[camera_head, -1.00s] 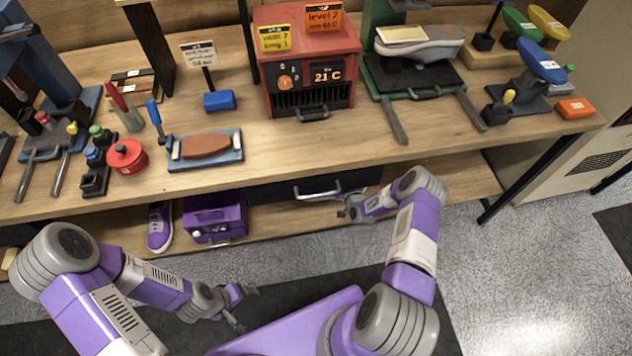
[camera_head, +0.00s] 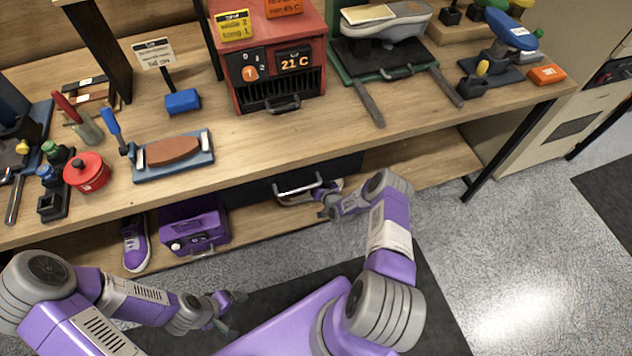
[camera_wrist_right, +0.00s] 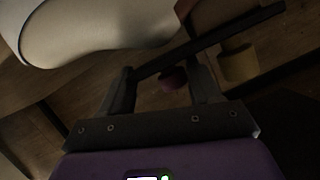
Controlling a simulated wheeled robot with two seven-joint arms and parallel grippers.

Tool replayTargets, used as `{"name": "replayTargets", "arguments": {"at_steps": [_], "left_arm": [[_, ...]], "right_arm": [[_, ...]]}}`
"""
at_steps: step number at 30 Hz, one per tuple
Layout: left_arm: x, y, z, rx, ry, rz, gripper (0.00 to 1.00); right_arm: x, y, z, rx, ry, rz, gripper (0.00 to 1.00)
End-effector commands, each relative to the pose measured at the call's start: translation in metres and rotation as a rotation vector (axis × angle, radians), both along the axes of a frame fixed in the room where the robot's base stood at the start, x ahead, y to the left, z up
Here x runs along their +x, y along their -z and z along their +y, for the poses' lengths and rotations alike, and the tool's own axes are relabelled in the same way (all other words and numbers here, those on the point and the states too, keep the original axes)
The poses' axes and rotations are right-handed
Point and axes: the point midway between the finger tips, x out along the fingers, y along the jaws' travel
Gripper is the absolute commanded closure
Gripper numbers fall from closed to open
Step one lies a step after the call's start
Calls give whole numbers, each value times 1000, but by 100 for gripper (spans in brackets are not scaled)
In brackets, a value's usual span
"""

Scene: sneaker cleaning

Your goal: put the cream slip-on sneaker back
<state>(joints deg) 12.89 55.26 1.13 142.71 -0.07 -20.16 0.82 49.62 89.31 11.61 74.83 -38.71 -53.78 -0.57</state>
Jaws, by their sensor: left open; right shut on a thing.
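The cream slip-on sneaker (camera_wrist_right: 95,28) fills the upper left of the right wrist view, close beyond my right fingertips. My left gripper (camera_head: 232,312) is open and empty, low in front of the bench.
A dark bar (camera_wrist_right: 220,38) crosses near my right fingers, with a yellow cylinder (camera_wrist_right: 238,64) beside it. The drawer handle (camera_head: 297,186) is close by. A purple box (camera_head: 195,225) and purple sneaker (camera_head: 136,243) stand left on the lower shelf (camera_head: 435,165). Another shoe (camera_head: 390,20) is on a green stand.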

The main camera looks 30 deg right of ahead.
Motion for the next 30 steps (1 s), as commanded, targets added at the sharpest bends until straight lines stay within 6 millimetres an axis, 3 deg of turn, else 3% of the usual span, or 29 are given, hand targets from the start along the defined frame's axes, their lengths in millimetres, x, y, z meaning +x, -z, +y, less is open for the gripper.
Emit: {"name": "replayTargets", "arguments": {"at_steps": [6, 7, 12, 23, 30], "left_arm": [[0, 2, 0, 0, 0, 0, 27], [0, 2, 0, 0, 0, 0, 27], [0, 2, 0, 0, 0, 0, 27], [0, -2, 0, 0, 0, 0, 27], [0, -25, 0, 0, 0, 0, 27]], "right_arm": [[2, 2, -1, -1, 1, -6, 100], [0, 4, 0, 0, 0, -1, 36], [0, 3, -1, 0, 0, -1, 10], [-5, 1, 0, 0, 0, -1, 10], [-44, -17, 4, 2, 1, 1, 10]]}}
